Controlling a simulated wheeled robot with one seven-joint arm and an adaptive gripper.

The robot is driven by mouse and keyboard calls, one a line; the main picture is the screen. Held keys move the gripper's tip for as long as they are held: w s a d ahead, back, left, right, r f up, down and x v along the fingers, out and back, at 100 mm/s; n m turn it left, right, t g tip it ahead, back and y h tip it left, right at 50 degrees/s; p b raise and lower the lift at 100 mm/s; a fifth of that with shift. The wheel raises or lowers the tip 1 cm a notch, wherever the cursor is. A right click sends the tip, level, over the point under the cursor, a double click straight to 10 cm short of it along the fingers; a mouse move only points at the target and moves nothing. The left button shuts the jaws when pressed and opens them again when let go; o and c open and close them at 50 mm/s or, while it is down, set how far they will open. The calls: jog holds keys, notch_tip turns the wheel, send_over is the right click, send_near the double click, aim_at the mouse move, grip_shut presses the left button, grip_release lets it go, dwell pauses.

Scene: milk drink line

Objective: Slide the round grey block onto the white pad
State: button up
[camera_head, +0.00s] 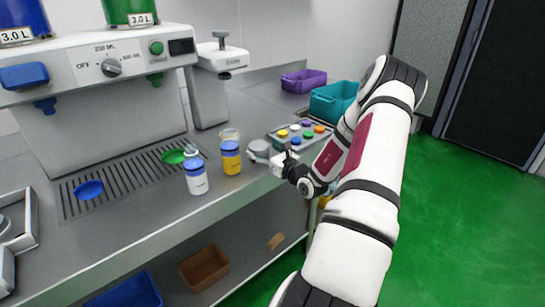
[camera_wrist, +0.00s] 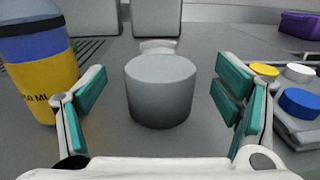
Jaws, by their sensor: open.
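The round grey block (camera_wrist: 160,95) stands upright on the counter between the spread fingers of my gripper (camera_wrist: 160,88), with a gap on each side. In the head view the block (camera_head: 261,147) is partly covered by my gripper (camera_head: 272,156), which is low over the counter and open. A pale flat patch, apparently the white pad (camera_wrist: 158,45), shows just beyond the block in the wrist view, partly hidden by it.
The yellow bottle with a blue cap (camera_head: 231,158) stands close to my left finger. A white bottle (camera_head: 196,177) is farther left. A tray of coloured buttons (camera_head: 300,134) lies close to my right finger. The dispenser post (camera_head: 208,98) stands beyond the pad.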

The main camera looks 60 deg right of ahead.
aim_at(258, 145)
jog(key=shift+x, duration=1.6)
jog(key=c, duration=1.5)
jog(key=shift+o, duration=0.2)
jog(key=shift+b+x, duration=1.35)
jog(key=shift+x, duration=1.65)
